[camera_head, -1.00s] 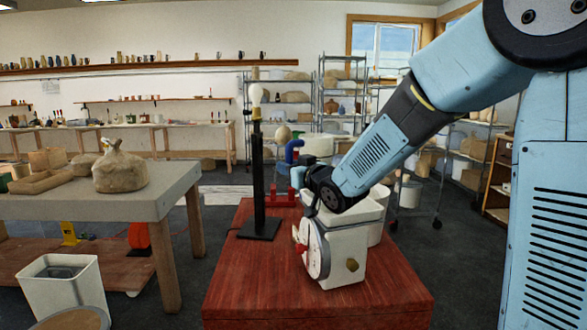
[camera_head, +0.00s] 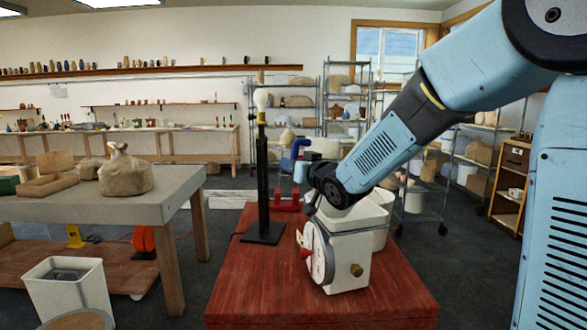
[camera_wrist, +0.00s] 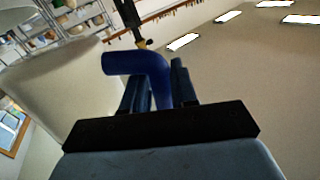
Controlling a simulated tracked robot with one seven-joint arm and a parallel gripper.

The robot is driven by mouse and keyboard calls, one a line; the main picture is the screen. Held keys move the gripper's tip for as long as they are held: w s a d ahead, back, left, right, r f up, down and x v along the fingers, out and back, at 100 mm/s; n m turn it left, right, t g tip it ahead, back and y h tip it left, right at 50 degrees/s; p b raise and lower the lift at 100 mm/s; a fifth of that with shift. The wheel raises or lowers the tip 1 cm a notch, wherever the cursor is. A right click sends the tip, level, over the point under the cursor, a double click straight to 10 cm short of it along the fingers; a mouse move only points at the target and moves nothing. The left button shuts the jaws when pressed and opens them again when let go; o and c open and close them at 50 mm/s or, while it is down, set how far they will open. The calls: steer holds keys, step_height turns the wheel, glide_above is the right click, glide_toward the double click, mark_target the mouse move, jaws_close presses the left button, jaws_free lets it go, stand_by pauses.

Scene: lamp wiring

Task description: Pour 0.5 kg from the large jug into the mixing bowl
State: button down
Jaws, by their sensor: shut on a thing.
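My gripper (camera_wrist: 157,88) is shut on the blue curved handle (camera_wrist: 135,64) of the large pale jug (camera_wrist: 60,85), which fills the left of the wrist view. A white scale with a round dial (camera_head: 318,255) stands on the table. A white vessel, perhaps the mixing bowl (camera_head: 345,218), sits on top, partly hidden by my arm. I cannot see the jug's mouth or any flow.
A black lamp stand with a bulb (camera_head: 262,175) stands left of the scale on the red table (camera_head: 250,290). A white container (camera_head: 382,210) is behind the scale. A grey table (camera_head: 180,190) with a clay-coloured bag (camera_head: 125,175) is at left, with a bin (camera_head: 70,285) below.

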steer(key=shift+s+a+r+m, duration=0.15)
steer(key=shift+r+m, duration=0.25)
steer(key=shift+r, duration=0.2)
steer(key=shift+s+a+r+m, duration=0.1)
steer(key=shift+a+r+m, duration=0.1)
steer(key=shift+r+m, duration=0.35)
steer(key=shift+r+m, duration=0.25)
steer(key=shift+r, duration=0.05)
steer(key=shift+a+r+m, duration=0.1)
steer(key=shift+r+m, duration=0.1)
steer(key=shift+m, duration=0.1)
steer(key=shift+r+m, duration=0.75)
steer(key=shift+m, duration=0.05)
